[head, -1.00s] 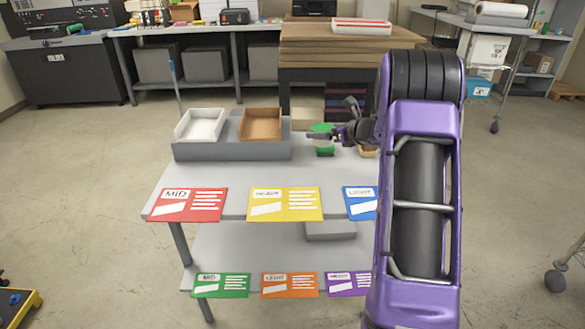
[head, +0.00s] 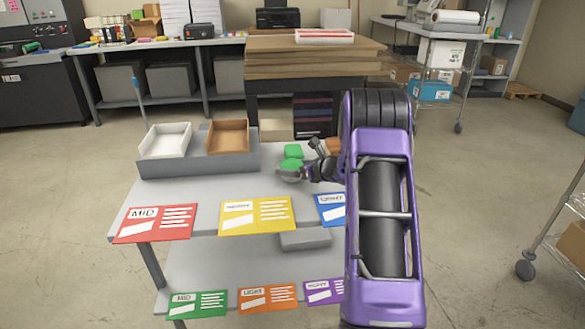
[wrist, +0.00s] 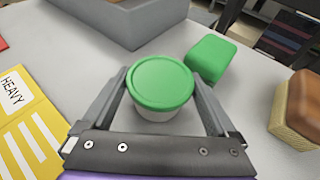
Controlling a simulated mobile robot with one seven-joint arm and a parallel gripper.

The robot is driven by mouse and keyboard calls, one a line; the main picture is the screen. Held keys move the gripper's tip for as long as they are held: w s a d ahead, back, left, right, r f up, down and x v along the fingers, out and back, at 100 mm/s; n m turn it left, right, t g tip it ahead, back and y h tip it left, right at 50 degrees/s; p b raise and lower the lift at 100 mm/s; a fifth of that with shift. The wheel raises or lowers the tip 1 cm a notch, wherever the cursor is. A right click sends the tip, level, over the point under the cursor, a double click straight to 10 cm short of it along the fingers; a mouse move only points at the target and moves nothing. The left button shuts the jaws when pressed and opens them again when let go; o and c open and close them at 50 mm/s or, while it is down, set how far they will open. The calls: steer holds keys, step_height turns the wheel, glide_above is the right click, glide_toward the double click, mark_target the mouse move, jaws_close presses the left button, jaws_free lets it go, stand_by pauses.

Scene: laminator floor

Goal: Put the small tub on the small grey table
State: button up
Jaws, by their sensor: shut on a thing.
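The small tub (wrist: 162,84), white with a green lid, is upright between my gripper's (wrist: 158,90) two fingers in the wrist view. My gripper is shut on its sides. In the head view the tub (head: 290,165) shows mostly as its green lid, just in front of a green block, and my gripper (head: 296,173) reaches it from the right. The tub is over the top of a grey two-level table (head: 185,192). I cannot tell whether its base touches the tabletop; the base is partly hidden.
The green block (wrist: 211,58) is close behind the tub to the right. A brown-topped block (wrist: 300,105) is farther right. A grey stand (head: 195,165) with white and brown trays is at the back left. Coloured cards (head: 257,215) line the front edge. Bare tabletop lies left of the tub.

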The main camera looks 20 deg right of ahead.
steer(key=o, duration=1)
steer(key=shift+f, duration=0.1)
steer(key=shift+s+d+r, duration=0.15)
steer(key=shift+s+r, duration=0.1)
steer(key=shift+r, duration=0.05)
steer(key=v, duration=1.1)
steer(key=shift+s+r, duration=0.1)
steer(key=shift+s, duration=0.05)
steer(key=shift+r, duration=0.1)
